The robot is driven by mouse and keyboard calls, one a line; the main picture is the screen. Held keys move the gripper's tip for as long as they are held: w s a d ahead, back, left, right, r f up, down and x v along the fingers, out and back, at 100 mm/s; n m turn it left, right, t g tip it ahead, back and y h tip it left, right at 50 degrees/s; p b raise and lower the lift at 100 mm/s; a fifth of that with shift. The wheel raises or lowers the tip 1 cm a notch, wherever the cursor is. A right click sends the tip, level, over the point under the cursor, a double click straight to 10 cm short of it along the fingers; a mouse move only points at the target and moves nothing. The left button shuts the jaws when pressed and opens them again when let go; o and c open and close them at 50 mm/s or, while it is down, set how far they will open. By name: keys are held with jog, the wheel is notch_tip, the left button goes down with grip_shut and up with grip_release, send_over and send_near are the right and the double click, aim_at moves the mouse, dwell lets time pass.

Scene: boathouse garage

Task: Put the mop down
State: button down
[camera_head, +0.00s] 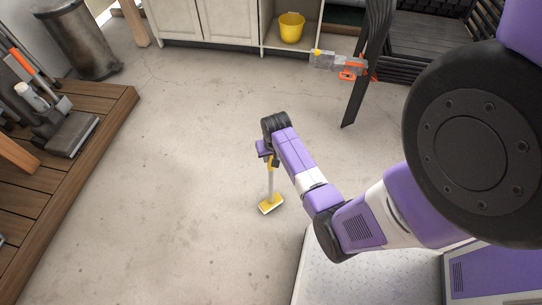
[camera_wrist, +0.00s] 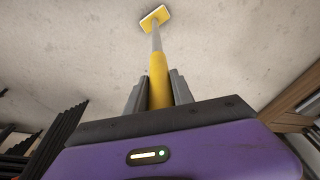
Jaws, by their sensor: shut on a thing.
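The mop (camera_head: 271,190) has a grey shaft, a yellow grip and a yellow and white head (camera_head: 271,204). My gripper (camera_head: 270,160) is shut on its yellow grip, near the middle of the head view. In the wrist view, the grip (camera_wrist: 159,80) stands between the two dark fingers of my gripper (camera_wrist: 158,90), and the mop's head (camera_wrist: 155,18) is at the far end. The mop hangs roughly upright with its head down. I cannot tell whether the head touches the concrete floor (camera_head: 200,180).
A wooden deck (camera_head: 60,190) holding a vacuum cleaner (camera_head: 70,135) is at the left. A dark bin (camera_head: 80,40) stands behind it. A yellow bucket (camera_head: 291,27) sits in an open cabinet. A black slatted chair (camera_head: 425,40) and an orange and grey toy blaster (camera_head: 340,66) are at the right back. The middle floor is clear.

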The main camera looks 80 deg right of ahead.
jog(key=shift+f, duration=0.25)
jog(key=c, duration=1)
grip_release()
jog(key=shift+p+v, duration=0.9)
jog(key=shift+v, duration=3)
jog(key=shift+r, duration=0.15)
jog(key=shift+s+a+r+p, duration=0.15)
jog(key=shift+r+p, duration=0.5)
jog(key=shift+p, duration=0.45)
grip_shut()
